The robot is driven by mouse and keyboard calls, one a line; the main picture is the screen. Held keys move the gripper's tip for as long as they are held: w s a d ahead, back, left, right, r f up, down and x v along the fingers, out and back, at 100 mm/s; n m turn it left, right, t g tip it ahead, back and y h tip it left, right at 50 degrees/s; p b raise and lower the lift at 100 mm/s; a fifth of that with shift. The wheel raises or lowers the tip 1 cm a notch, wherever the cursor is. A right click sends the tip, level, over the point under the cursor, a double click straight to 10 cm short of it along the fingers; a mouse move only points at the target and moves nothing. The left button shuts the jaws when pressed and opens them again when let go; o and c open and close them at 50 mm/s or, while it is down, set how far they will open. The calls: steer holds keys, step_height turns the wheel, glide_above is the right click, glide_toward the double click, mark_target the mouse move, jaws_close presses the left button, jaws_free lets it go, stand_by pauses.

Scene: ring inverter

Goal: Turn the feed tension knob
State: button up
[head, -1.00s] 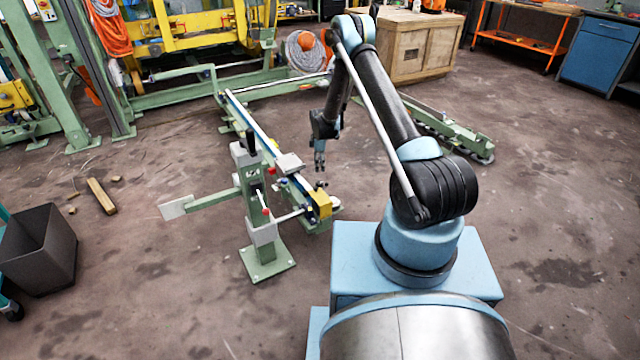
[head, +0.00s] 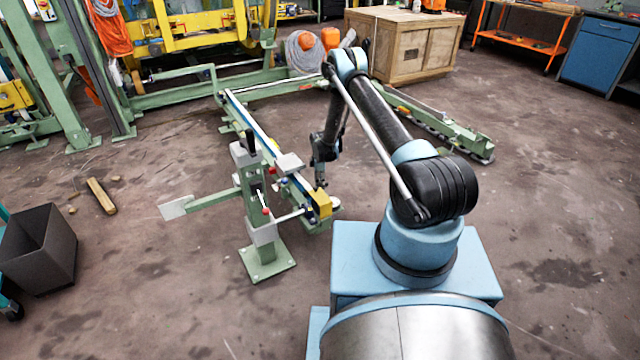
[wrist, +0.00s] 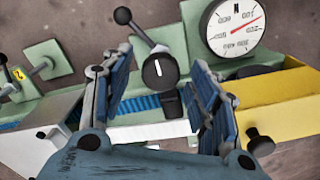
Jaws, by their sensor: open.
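A round black knob (wrist: 158,72) with a white pointer line shows in the wrist view, its line close to upright in the picture. It is most likely the feed tension knob, as it sits beside a dial gauge (wrist: 236,28) marked N with a red needle. My gripper (wrist: 162,78) is open, with one blue-padded finger on either side of the knob. I cannot tell whether the fingers touch it. In the head view my gripper (head: 320,180) hangs low over the near end of the green rail (head: 262,140); the knob is not clear there.
A lever with a black ball (wrist: 122,15) rises left of the knob. A yellow block (wrist: 285,100) and a smaller black knob (wrist: 260,143) lie to the right. A green post (head: 254,205) stands left of my gripper. The floor at right is open.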

steer(key=c, duration=1.1)
steer(key=shift+o, duration=0.2)
steer(key=shift+m, duration=0.3)
